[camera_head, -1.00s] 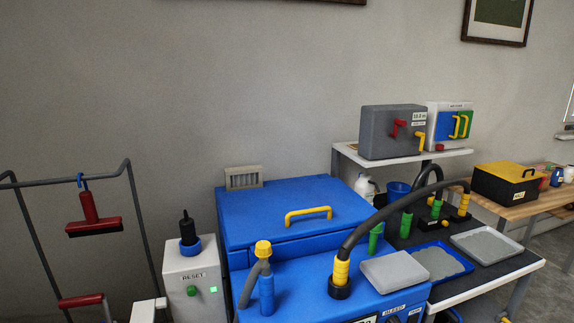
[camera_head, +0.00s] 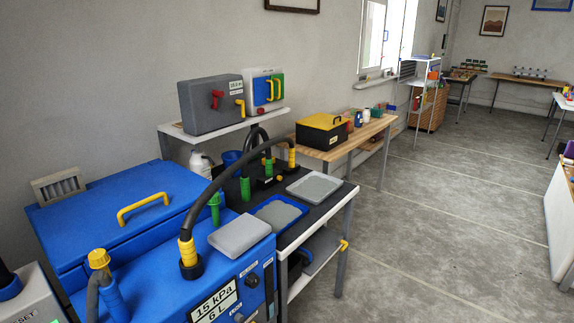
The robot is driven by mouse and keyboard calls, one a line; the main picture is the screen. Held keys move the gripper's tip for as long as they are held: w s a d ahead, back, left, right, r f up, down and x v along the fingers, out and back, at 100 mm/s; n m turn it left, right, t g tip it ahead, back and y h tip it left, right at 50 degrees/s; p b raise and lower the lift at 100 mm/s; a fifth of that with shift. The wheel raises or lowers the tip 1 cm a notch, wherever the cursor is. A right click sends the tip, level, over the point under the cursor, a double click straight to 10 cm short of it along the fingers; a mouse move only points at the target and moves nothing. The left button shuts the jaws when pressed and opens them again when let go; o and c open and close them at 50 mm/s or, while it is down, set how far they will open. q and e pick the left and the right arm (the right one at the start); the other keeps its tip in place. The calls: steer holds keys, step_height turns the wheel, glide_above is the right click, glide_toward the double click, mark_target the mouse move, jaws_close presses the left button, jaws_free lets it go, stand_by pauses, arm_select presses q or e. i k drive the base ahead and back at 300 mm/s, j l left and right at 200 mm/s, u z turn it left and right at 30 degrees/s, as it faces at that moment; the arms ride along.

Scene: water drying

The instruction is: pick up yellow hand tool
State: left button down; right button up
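I cannot tell for sure which thing is the yellow hand tool. A blue upright piece with a yellow cap (camera_head: 99,259) stands at the near left on the blue machine (camera_head: 150,283). A black hose with a yellow collar (camera_head: 188,252) rises from the machine's top, and its far end has another yellow collar (camera_head: 291,157). A yellow handle (camera_head: 143,208) is fixed on the machine's blue lid. Neither of my grippers is in view.
A dark-topped bench (camera_head: 291,232) holds a blue tray (camera_head: 278,214) and a grey tray (camera_head: 314,186). A yellow-lidded black box (camera_head: 322,131) sits on a wooden table (camera_head: 374,128) behind. A grey box (camera_head: 211,103) stands on a shelf. The floor (camera_head: 440,240) at right is clear.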

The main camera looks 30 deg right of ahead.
mark_target(293, 167)
steer(key=i+l, duration=0.15)
steer(key=l, duration=0.25)
steer(key=i+l, duration=0.15)
steer(key=l, duration=0.2)
steer(key=i+l, duration=0.15)
steer(key=l, duration=0.25)
steer(key=i+l+u, duration=0.1)
steer(key=l, duration=0.25)
steer(key=i+l, duration=0.2)
steer(key=l, duration=0.2)
